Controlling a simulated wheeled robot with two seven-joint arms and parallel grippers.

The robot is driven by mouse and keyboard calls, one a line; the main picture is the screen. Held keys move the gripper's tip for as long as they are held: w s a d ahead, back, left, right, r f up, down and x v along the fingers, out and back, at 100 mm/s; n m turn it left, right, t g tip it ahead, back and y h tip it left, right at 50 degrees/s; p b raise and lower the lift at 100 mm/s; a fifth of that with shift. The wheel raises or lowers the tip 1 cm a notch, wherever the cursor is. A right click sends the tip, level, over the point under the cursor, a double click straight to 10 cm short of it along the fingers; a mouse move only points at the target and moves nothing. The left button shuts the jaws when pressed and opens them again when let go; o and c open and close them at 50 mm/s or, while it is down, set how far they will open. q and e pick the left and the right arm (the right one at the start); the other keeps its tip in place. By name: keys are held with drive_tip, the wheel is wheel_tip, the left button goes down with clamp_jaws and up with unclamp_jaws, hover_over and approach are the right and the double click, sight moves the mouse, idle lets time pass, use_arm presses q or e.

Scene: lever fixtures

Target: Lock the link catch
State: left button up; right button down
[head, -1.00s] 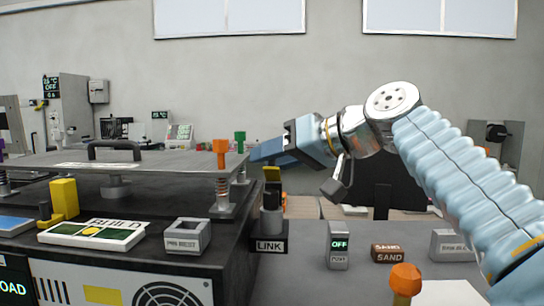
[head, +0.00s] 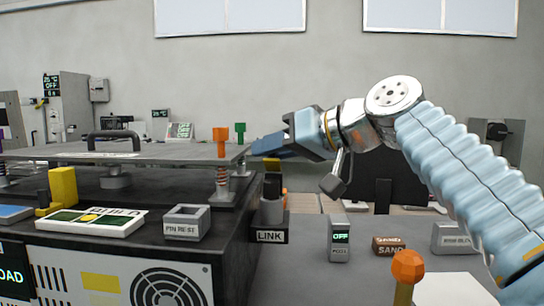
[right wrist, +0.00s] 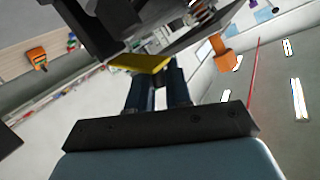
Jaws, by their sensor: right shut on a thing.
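My right gripper (head: 262,147) reaches in from the right at the top of this lever, fingers pointing left. In the right wrist view the yellow piece (right wrist: 140,62) lies at the fingertips (right wrist: 157,75), and the gripper is shut on it. The exact contact is partly hidden. My left gripper is not in view.
A raised grey plate with a handle (head: 113,140) sits on springs at left, its right edge close to my right fingertips. An orange-topped post (head: 221,142) and a green one (head: 240,132) rise beside them. An orange knob (head: 408,266) stands in front right.

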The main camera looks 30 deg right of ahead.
sight(272, 160)
drive_tip(key=f+n+t+b, duration=0.1)
drive_tip(key=b, duration=0.3)
drive_tip(key=s+a+f+n+t+b, duration=0.1)
drive_tip(key=n+b, duration=0.1)
drive_tip(key=b, duration=0.2)
drive_tip(key=shift+s+f+t+b, duration=0.15)
drive_tip(key=shift+f+t+b, duration=0.1)
drive_tip(key=shift+t+b, duration=0.15)
drive_tip(key=shift+n+t+b, duration=0.3)
drive_tip(key=shift+n+b, duration=0.3)
drive_tip(key=shift+b, duration=0.3)
drive_tip(key=c, duration=1.2)
unclamp_jaws()
drive_tip(key=shift+s, duration=0.1)
drive_tip(key=v, duration=0.7)
drive_tip(key=shift+s+b, duration=0.25)
drive_tip(key=shift+b, duration=0.05)
